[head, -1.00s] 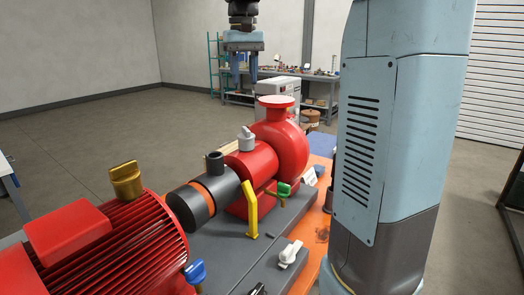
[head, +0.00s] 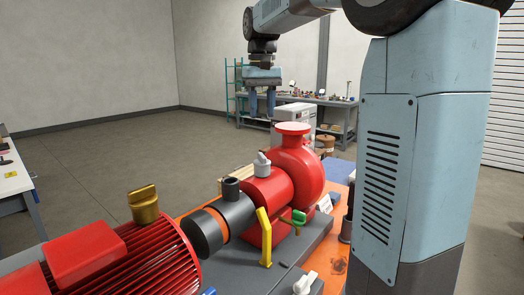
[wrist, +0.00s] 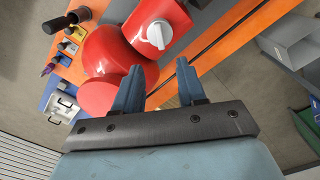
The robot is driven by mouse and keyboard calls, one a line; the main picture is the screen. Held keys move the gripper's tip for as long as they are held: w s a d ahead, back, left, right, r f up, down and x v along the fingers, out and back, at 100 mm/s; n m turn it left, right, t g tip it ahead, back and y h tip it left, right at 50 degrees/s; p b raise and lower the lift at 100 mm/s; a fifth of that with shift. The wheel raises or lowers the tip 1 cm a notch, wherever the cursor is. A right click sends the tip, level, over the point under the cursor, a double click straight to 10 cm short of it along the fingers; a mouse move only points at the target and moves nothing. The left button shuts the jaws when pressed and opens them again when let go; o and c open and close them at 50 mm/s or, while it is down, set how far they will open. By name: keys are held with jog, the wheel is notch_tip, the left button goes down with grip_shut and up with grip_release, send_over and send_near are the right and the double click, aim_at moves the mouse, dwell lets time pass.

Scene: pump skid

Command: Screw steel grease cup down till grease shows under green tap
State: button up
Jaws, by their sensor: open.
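The steel grease cup (head: 262,163) is a pale grey winged cap standing upright on the red bearing housing (head: 270,188). It also shows in the wrist view (wrist: 158,33), ahead of the fingers. The green tap (head: 299,216) sits low on the near side of the housing. Its outlet is small, and I cannot make out any grease under it. My gripper (head: 261,112) is open and empty, pointing down, high above and apart from the cup. In the wrist view its two blue fingers (wrist: 159,68) are spread with nothing between them.
The red pump flange (head: 293,129) rises right of the cup. A black upright stub (head: 231,188), a yellow lever (head: 264,237) and a brass winged cap (head: 144,204) stand nearby. A white handle (head: 304,284) is at the front. Air around my gripper is free.

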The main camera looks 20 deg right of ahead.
aim_at(262, 153)
notch_tip(262, 153, down, 12)
jog(key=shift+f, duration=0.1)
dwell(0.4)
grip_shut()
dwell(0.3)
